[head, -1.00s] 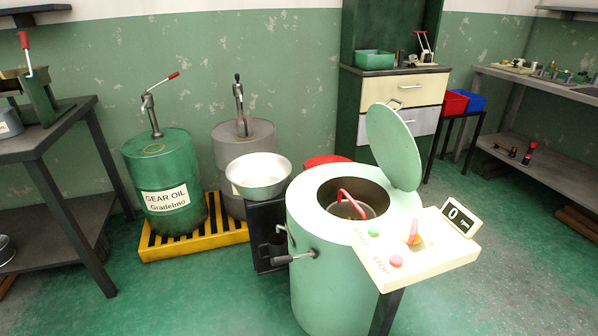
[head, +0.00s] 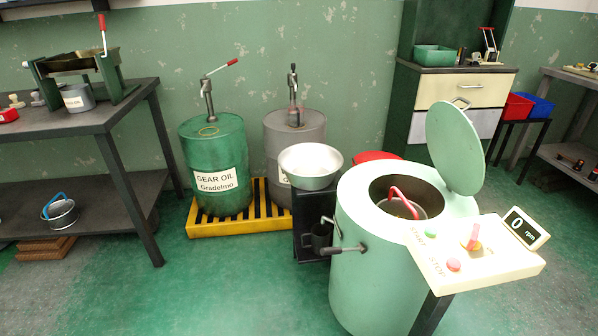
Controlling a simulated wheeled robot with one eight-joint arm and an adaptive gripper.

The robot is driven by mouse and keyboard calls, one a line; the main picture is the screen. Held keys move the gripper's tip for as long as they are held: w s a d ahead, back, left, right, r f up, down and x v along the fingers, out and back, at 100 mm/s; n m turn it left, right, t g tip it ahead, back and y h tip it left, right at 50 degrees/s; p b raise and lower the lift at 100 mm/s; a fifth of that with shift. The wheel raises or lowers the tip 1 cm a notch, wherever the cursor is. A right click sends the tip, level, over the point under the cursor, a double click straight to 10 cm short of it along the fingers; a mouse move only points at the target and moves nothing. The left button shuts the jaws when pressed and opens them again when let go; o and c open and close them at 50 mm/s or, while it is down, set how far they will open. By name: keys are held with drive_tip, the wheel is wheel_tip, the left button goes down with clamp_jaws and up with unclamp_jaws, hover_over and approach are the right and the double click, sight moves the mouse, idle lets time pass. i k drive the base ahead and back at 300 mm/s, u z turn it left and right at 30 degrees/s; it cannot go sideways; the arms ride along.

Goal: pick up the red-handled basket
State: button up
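The basket with the red handle (head: 404,206) sits inside the open drum of the pale green machine (head: 375,250). Its curved red handle stands up toward the drum's mouth, and its lower part is hidden by the drum wall. The round lid (head: 455,148) of the machine is raised at the back right. My gripper is not in view.
A control panel (head: 480,255) with START and STOP buttons and a 0 rpm display juts out front right. A metal bowl (head: 310,166) on a black stand is left of the machine. A blue-handled basket (head: 60,211) is on the left bench's lower shelf. Open floor lies front left.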

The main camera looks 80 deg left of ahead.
sight(401, 207)
drive_tip(key=z, duration=0.05)
drive_tip(key=k, duration=2.4)
drive_tip(key=u, duration=1.2)
drive_tip(key=i, duration=1.5)
